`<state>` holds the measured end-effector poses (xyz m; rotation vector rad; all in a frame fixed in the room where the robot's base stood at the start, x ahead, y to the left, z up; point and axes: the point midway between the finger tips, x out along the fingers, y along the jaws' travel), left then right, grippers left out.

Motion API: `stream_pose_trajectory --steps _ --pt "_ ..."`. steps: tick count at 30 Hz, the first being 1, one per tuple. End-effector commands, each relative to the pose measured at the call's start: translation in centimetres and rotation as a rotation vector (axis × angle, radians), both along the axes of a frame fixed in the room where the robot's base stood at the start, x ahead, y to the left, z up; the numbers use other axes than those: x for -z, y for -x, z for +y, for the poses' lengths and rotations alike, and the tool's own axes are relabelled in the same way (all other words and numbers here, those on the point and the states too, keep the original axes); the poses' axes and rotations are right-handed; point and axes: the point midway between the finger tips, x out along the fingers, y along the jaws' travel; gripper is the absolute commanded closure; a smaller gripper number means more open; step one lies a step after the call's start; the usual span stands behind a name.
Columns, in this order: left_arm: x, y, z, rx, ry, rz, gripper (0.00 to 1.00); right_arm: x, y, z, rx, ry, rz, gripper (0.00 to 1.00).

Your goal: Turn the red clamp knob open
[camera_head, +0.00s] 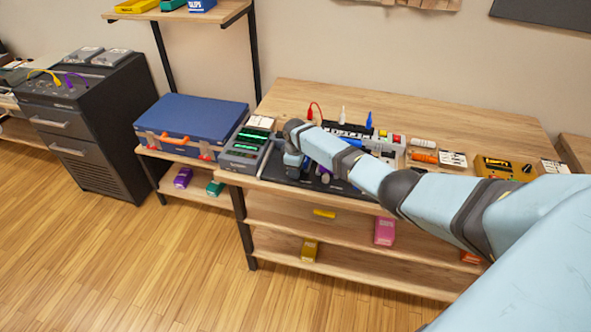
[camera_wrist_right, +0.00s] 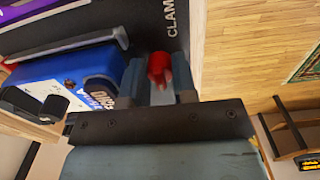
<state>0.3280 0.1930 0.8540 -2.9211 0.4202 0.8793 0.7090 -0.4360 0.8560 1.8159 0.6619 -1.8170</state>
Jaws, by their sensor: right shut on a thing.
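The red clamp knob (camera_wrist_right: 159,68) shows in the right wrist view between the two fingers of my right gripper (camera_wrist_right: 160,82). It stands on a black panel (camera_wrist_right: 120,17) with the white letters "CLAM" printed beside it. My right gripper is shut on the knob, with one finger on each side. In the head view my right arm reaches over the workbench, and its gripper (camera_head: 304,172) is at the black panel near the front edge. The knob is hidden there behind my arm. My left gripper is not in view.
A blue pedal (camera_wrist_right: 70,80) with a black knob lies close beside the gripper. The wooden workbench (camera_head: 300,92) holds several devices, and a dark unit with green lights (camera_head: 245,148) stands at its left end. A blue case (camera_head: 192,122) sits on a lower stand. The left floor is clear.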

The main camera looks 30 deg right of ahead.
Motion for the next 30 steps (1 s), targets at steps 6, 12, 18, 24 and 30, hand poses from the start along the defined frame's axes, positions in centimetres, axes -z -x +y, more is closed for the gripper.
stream_pose_trajectory --steps 6,12,18,24,30 --pt "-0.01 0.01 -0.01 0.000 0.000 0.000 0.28 -0.12 -0.10 0.02 -0.024 -0.001 -0.002 0.98" --pt "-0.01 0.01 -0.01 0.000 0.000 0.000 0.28 -0.12 -0.09 0.03 -0.025 -0.001 -0.002 0.98" --pt "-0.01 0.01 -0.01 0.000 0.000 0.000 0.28 -0.12 -0.09 0.01 -0.024 -0.001 -0.002 0.60" --pt "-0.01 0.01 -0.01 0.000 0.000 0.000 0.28 -0.09 -0.07 -0.03 -0.023 0.001 -0.002 0.48" --pt "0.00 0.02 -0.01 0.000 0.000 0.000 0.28 -0.08 -0.05 -0.09 -0.023 0.001 -0.002 0.48"
